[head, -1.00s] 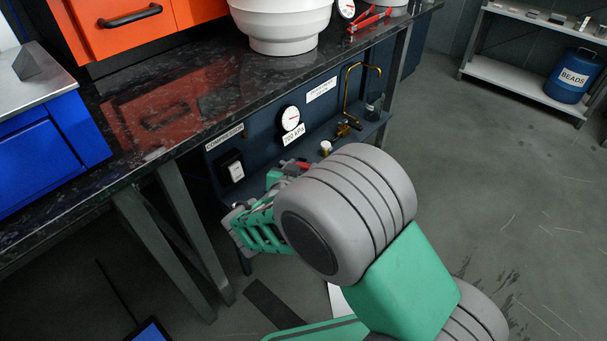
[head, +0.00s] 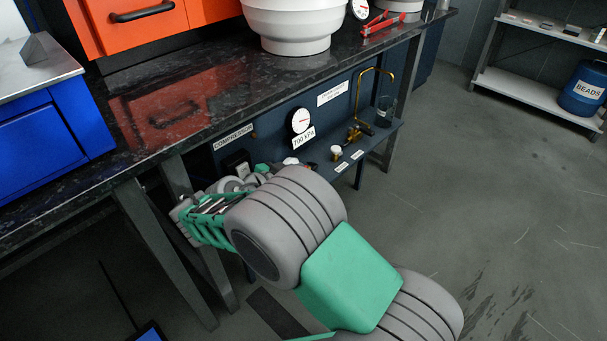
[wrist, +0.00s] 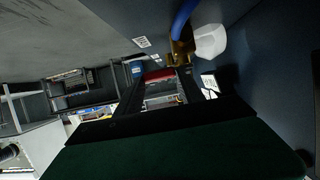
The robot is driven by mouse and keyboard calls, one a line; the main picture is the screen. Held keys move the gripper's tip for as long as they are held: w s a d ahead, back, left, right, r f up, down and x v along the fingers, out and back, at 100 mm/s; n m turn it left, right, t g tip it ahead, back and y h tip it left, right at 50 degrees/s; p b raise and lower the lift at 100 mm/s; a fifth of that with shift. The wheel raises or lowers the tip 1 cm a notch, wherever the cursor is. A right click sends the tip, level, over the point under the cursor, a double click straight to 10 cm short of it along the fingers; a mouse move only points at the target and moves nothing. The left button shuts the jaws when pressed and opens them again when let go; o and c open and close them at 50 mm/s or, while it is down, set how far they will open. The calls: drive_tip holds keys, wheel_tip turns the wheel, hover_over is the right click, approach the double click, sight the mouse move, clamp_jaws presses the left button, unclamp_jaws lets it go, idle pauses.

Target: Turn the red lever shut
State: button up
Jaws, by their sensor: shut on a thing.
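The red lever (wrist: 159,74) shows in the wrist view as a short red bar spanning between my fingertips. My gripper (wrist: 160,82) is shut on it. The lever sits close to a brass fitting (wrist: 181,50) with a white knob (wrist: 210,41) and a blue hose (wrist: 184,16). In the head view my own arm hides most of the gripper and the lever. The lever's exact angle cannot be told.
A dark panel under the black bench (head: 215,95) carries a round gauge (head: 301,121), a 700 kPa label (head: 304,138), a white-capped brass fitting (head: 336,152) and a bent brass pipe (head: 360,88). Bench legs (head: 160,250) stand left of my arm. Open floor lies right.

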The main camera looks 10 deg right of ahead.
drive_tip(key=shift+f, duration=0.15)
drive_tip(key=o, duration=1.4)
drive_tip(key=shift+c, duration=0.2)
drive_tip(key=shift+s+a+r, duration=0.15)
drive_tip(key=shift+a+r, duration=0.1)
drive_tip(key=shift+r, duration=0.05)
drive_tip(key=p+v, duration=0.3)
drive_tip(key=v, duration=0.4)
drive_tip(key=shift+s, duration=0.1)
